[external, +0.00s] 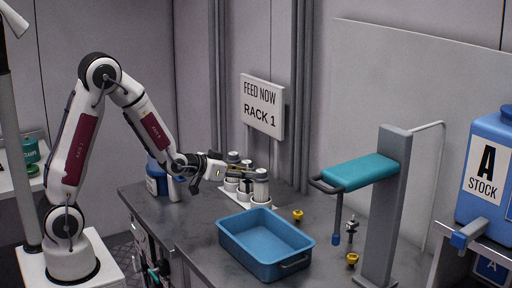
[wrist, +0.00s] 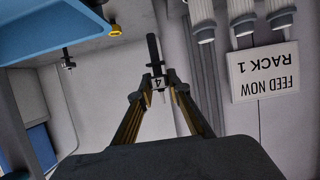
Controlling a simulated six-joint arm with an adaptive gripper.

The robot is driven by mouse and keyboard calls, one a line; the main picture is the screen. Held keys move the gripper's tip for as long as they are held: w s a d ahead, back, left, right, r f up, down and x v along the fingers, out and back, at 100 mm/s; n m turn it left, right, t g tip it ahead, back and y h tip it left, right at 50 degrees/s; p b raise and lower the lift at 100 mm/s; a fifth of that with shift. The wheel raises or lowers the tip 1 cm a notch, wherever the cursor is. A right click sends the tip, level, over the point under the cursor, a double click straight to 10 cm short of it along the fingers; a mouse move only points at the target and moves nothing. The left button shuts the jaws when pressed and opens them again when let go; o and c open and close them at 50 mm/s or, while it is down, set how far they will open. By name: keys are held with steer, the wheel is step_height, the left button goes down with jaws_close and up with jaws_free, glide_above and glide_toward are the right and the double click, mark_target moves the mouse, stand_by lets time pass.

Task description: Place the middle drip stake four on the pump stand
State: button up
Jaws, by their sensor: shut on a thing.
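My gripper (wrist: 157,92) is shut on a black drip stake (wrist: 152,46) with a white label reading 4 in the wrist view. The stake sticks out beyond the fingertips. I cannot tell for sure which thing is the pump stand.
A blue tray (external: 230,239) sits on the grey bench, and a grey post (external: 383,210) with a teal arm (external: 362,172) stands right of it. A "FEED NOW RACK 1" sign (external: 262,106) hangs behind.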

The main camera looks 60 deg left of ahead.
steer(key=shift+a+f, duration=0.15)
steer(key=shift+f, duration=0.35)
steer(key=s+a+f+n+g+y, duration=0.2)
steer(key=s+a+n+y, duration=0.1)
steer(key=a, duration=0.6)
steer(key=s+a+f+n+g+y, duration=0.2)
steer(key=s+a+n+y, duration=0.2)
steer(key=a+n+y, duration=0.2)
steer(key=a, duration=0.2)
steer(key=shift+s+a+f, duration=0.15)
steer(key=shift+a+f, duration=0.2)
steer(key=shift+a, duration=0.05)
steer(key=shift+f, duration=2.9)
steer(key=shift+y, duration=0.3)
steer(key=shift+f, duration=2.1)
steer(key=shift+f, duration=0.15)
